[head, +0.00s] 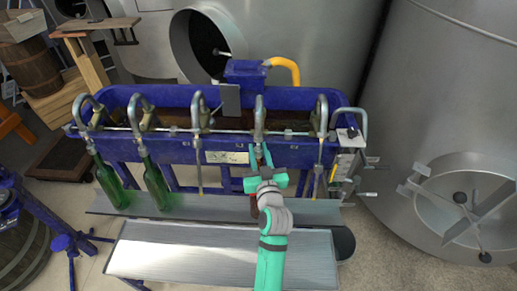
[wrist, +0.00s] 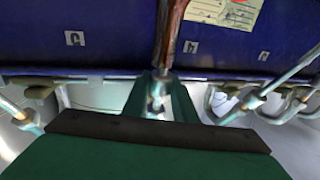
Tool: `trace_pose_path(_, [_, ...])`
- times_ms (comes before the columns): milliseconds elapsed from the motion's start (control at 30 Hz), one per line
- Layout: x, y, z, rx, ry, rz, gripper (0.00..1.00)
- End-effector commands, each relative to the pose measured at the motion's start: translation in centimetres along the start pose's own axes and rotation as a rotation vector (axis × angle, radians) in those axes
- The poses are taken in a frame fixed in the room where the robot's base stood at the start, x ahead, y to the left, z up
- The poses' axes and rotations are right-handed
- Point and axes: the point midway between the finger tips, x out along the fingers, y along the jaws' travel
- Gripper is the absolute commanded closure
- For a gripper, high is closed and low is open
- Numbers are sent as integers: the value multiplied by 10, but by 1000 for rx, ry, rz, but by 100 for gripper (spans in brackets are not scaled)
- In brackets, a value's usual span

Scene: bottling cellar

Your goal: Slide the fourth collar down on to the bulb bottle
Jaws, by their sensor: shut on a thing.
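The bulb bottle (head: 256,210) is brown-red and stands below the fourth spout, largely hidden behind my gripper and arm in the head view. In the wrist view its slim neck (wrist: 171,30) runs up to the top edge. My gripper (head: 260,162) is in front of the fourth spout. In the wrist view the green fingers (wrist: 160,98) are shut on the fourth collar (wrist: 157,88), a small grey metal piece in line with the neck. I cannot tell how far the collar sits on the bottle.
The blue filler trough (head: 180,97) carries a row of hooked spouts. Two green bottles (head: 155,185) stand under the first two spouts. The third and fifth spouts have no bottle. A grey slatted shelf (head: 215,252) lies in front. Large steel tanks (head: 330,45) stand behind and right.

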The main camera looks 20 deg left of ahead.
Motion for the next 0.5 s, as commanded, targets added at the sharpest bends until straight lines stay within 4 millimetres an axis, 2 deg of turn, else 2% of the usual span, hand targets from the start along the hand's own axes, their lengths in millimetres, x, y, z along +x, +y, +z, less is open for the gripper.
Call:
trace_pose_path(100, [-3, 1, 16, 2, -4, 2, 82])
trace_pose_path(333, [-2, 1, 15, 0, -2, 2, 82])
trace_pose_path(400, [-2, 1, 15, 0, -2, 2, 61])
trace_pose_path(433, [-2, 1, 15, 0, -2, 2, 56])
trace_pose_path(500, [-2, 1, 15, 0, -1, 1, 56])
